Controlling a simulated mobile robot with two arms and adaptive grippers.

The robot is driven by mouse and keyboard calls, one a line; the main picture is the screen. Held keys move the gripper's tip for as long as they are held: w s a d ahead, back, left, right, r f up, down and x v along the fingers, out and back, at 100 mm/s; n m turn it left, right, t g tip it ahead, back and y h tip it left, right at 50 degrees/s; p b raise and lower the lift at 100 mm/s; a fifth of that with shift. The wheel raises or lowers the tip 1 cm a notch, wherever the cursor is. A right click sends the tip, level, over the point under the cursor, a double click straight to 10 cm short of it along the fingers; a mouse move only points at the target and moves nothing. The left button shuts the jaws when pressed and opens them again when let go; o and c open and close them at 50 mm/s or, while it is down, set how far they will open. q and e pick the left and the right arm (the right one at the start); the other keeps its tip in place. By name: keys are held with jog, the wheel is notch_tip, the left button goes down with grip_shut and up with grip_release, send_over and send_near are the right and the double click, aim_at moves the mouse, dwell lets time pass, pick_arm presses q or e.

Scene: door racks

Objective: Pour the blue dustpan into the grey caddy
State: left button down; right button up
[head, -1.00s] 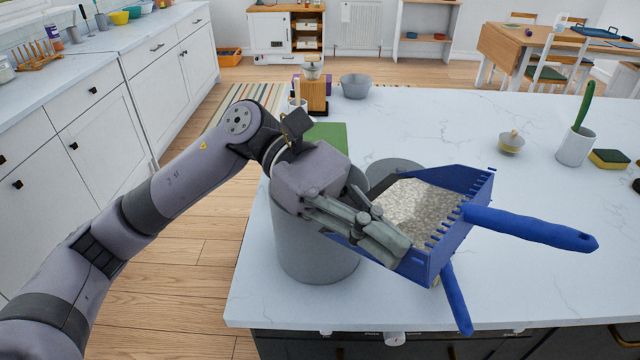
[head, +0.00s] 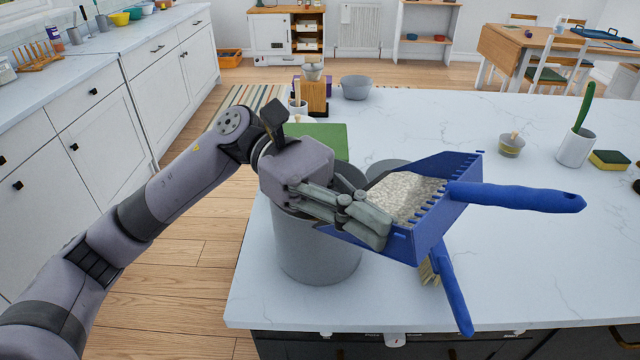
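The blue dustpan (head: 432,232) is held in the air above the counter, tilted, with its handle pointing right. Pale grey granules (head: 405,196) lie in its pan. My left gripper (head: 372,232) is closed on the near side wall of the dustpan, its fingers partly hiding the pan. The grey caddy (head: 315,258) stands upright on the counter, below and left of the dustpan. My gripper and the pan's left end are over the caddy's rim and hide much of its opening. My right gripper is out of view.
A brush with a blue handle (head: 452,290) lies on the white counter under the dustpan. A grey round object (head: 385,166) is partly hidden behind the pan. A green board (head: 325,138) lies behind the caddy. The counter's right front is clear.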

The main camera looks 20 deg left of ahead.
pick_arm(q)
jog(key=shift+w+a+r+h, duration=0.2)
jog(key=shift+a+h, duration=0.1)
jog(key=shift+a, duration=0.15)
jog(key=shift+w+a+r+g, duration=0.1)
jog(key=shift+g, duration=0.2)
jog(key=shift+w+a+r+h, duration=0.2)
jog(key=shift+a+h, duration=0.1)
jog(key=shift+a, duration=0.1)
